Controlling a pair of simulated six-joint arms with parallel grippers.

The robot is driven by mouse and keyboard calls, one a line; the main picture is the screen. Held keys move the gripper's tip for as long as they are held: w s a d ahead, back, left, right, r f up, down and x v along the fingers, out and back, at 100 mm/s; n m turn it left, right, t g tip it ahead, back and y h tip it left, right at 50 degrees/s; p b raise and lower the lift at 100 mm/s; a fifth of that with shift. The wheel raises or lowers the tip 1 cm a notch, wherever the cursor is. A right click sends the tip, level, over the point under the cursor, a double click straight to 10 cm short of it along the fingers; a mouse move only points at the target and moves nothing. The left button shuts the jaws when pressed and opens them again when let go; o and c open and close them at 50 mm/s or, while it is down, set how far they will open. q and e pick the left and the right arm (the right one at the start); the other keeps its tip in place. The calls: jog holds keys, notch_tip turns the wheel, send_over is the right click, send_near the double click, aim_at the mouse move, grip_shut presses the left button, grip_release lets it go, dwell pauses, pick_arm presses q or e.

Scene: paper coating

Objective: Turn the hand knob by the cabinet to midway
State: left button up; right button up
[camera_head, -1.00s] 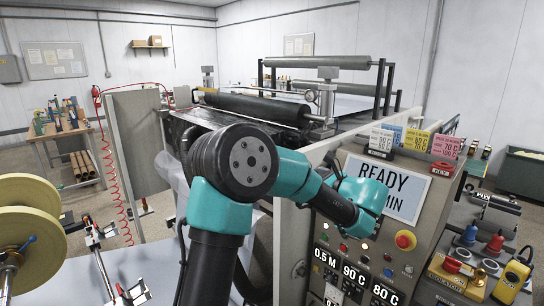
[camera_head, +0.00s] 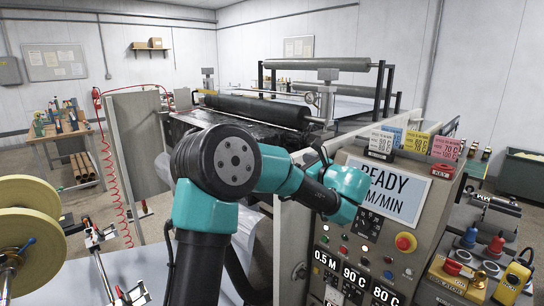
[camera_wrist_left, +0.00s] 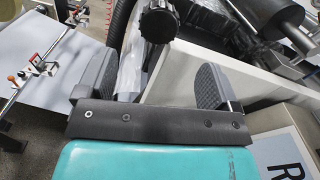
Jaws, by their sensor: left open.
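A ribbed black hand knob (camera_wrist_left: 158,22) shows at the top of the left wrist view, ahead of my left gripper (camera_wrist_left: 152,68) and roughly between the lines of its two fingers. The fingers are wide apart with nothing between them, and the knob looks clear of them. In the head view my left gripper (camera_head: 320,155) is above the cabinet (camera_head: 292,240), near its left upper edge, mostly hidden by my wrist. I cannot make out the knob in the head view. My right gripper is not in view.
The cabinet's READY sign (camera_head: 392,190), red button (camera_head: 405,242) and display plates (camera_head: 355,275) sit close to the right of my wrist. The machine's dark roller (camera_head: 258,110) lies behind. Coloured cards (camera_head: 415,140) stand on the cabinet top.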

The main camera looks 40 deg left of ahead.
pick_arm(q)
jog(key=a, duration=0.8)
jog(key=w+a, duration=0.1)
jog(key=a, duration=0.3)
jog(key=shift+w, duration=0.1)
jog(key=shift+c, duration=0.4)
jog(key=c, duration=0.8)
jog(key=shift+c, duration=0.2)
